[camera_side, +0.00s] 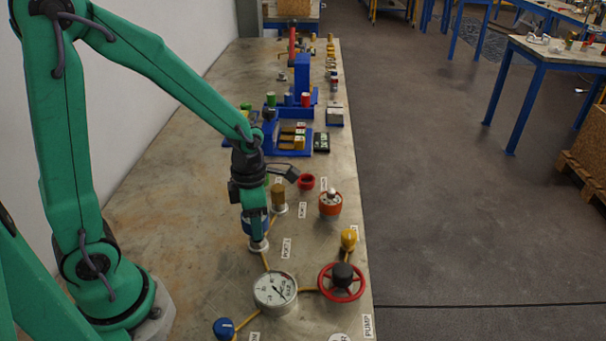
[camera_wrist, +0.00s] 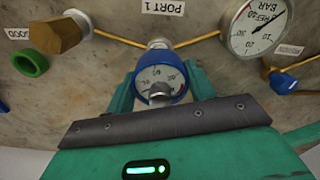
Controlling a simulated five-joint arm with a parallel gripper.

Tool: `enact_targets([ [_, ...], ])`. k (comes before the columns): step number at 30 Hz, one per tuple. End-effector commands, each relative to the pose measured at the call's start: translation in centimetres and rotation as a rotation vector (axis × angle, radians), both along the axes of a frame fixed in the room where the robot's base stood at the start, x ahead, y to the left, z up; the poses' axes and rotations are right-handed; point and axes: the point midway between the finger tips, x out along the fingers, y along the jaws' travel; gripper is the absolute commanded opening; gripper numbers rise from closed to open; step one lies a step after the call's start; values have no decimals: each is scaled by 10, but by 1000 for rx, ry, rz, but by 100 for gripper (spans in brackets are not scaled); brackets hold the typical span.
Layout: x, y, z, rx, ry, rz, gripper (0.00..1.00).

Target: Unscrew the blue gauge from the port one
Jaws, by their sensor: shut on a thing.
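The blue gauge (camera_wrist: 162,80) has a white dial and a blue rim, and sits at the port one fitting (camera_wrist: 158,44) below the PORT 1 label (camera_wrist: 162,8) in the wrist view. My gripper (camera_wrist: 158,92) has its green fingers on both sides of the gauge, shut on it. In the side view my gripper (camera_side: 257,228) points down over the port, and the blue gauge (camera_side: 250,222) is partly hidden by it. The frames do not show whether the gauge's thread is loose.
A large white gauge (camera_side: 275,290) and a red handwheel (camera_side: 342,281) stand in front. A brass fitting (camera_side: 279,196), a red ring (camera_side: 306,182) and an orange-red part (camera_side: 330,203) are close by. The bench's left part is clear.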

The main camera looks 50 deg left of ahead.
Motion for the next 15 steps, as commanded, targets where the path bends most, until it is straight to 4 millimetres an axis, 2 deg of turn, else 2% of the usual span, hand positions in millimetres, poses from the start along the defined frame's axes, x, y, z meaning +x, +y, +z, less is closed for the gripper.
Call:
enact_targets([
  [15, 1, 0, 33, 0, -4, 0, 27],
])
